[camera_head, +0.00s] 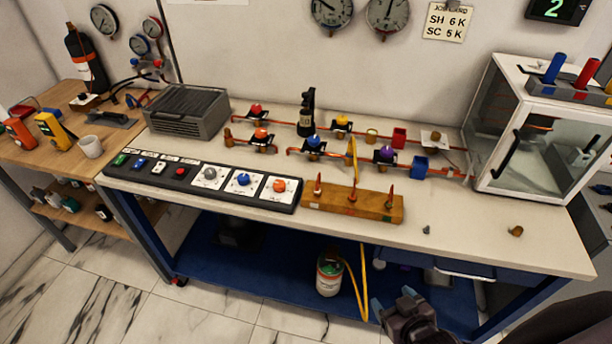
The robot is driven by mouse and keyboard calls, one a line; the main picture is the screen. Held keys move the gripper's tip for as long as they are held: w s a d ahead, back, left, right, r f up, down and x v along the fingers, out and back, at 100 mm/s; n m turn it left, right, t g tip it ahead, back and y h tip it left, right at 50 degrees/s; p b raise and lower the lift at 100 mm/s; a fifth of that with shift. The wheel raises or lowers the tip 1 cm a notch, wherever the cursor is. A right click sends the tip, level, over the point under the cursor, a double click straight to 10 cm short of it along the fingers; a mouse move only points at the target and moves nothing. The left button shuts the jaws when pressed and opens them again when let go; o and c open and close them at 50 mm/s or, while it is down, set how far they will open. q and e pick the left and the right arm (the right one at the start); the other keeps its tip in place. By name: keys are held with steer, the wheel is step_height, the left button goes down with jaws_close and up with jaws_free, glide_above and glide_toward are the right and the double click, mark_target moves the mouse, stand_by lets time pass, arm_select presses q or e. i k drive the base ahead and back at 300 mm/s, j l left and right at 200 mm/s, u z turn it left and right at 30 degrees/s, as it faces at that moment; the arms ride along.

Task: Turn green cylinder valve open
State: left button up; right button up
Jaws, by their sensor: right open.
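A small cylinder (329,280) with green and white bands stands on the blue lower shelf under the front of the bench. A yellow hose (361,285) hangs beside it on the right. The top of the cylinder is too small and shaded to make out its valve or how far it is turned. My right gripper (392,302) is open and empty at the bottom of the view, to the right of the cylinder and apart from it. My left gripper is not in view.
The bench top (470,225) above carries a control panel (205,180), a wooden block with red-tipped pegs (352,203), pipes with coloured valve knobs and a glass-fronted cabinet (535,130). The bench's front edge overhangs the shelf. Marble floor (225,300) is free in front.

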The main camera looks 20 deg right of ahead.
mark_target(328, 270)
steer(key=z, duration=0.8)
